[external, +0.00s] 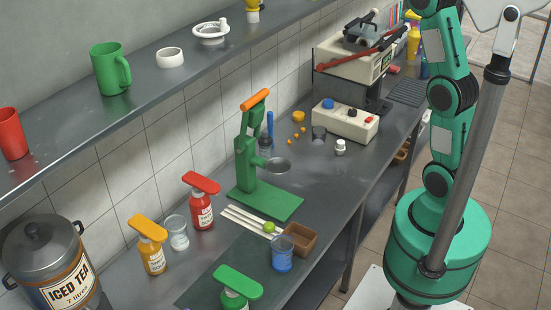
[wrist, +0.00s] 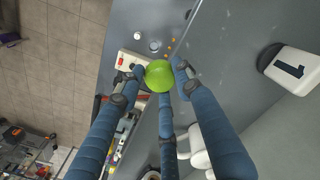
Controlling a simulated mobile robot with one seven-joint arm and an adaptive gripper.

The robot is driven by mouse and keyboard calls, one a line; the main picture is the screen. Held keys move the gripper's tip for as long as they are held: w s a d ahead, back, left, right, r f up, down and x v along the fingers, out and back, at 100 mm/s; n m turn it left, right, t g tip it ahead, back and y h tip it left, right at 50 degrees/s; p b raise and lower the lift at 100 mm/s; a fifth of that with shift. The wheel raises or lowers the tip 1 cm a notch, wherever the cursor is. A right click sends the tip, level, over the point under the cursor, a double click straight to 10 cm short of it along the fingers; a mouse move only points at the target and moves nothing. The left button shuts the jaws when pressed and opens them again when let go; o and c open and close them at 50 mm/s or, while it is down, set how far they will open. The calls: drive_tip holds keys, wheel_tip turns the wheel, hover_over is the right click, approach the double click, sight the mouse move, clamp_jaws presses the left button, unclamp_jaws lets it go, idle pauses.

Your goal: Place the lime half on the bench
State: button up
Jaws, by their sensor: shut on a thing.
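In the wrist view my gripper (wrist: 159,74) has its blue fingers shut around a round green lime piece (wrist: 158,78), held at the fingertips high above the bench (wrist: 125,20). No cut face shows, so I cannot tell from this side that it is a half. My gripper is outside the external view, where only my green arm shows at the right. In that view the grey bench (external: 325,190) runs diagonally. Another small green lime (external: 269,227) lies on it by pale strips and a brown box.
A green press (external: 247,160) with an orange handle stands mid-bench. Red (external: 201,205) and orange (external: 151,250) bottles, a blue cup (external: 282,258) and a brown box (external: 301,240) crowd the near part. A control box (external: 345,122) stands farther back. A shelf (external: 150,105) overhangs the wall side.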

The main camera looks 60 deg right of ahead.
drive_tip(key=a, duration=0.5)
drive_tip(key=w+a+n, duration=0.1)
drive_tip(key=a, duration=0.5)
drive_tip(key=w+a+n, duration=0.1)
drive_tip(key=a, duration=0.4)
drive_tip(key=shift+a, duration=0.25)
drive_tip(key=s+a+n, duration=0.2)
drive_tip(key=s+a, duration=0.1)
drive_tip(key=a, duration=0.8)
drive_tip(key=s+a+n, duration=0.1)
drive_tip(key=s+a, duration=0.2)
drive_tip(key=a, duration=0.8)
drive_tip(key=s+a+n, duration=0.2)
drive_tip(key=s+a, duration=0.2)
drive_tip(key=a, duration=0.7)
drive_tip(key=s+a+n, duration=0.2)
drive_tip(key=s+a, duration=0.9)
drive_tip(key=a, duration=0.2)
wheel_tip(320, 180, down, 54)
drive_tip(key=shift+a+p, duration=0.3)
drive_tip(key=shift+f, duration=0.15)
wheel_tip(320, 180, down, 14)
drive_tip(key=shift+b, duration=1.2)
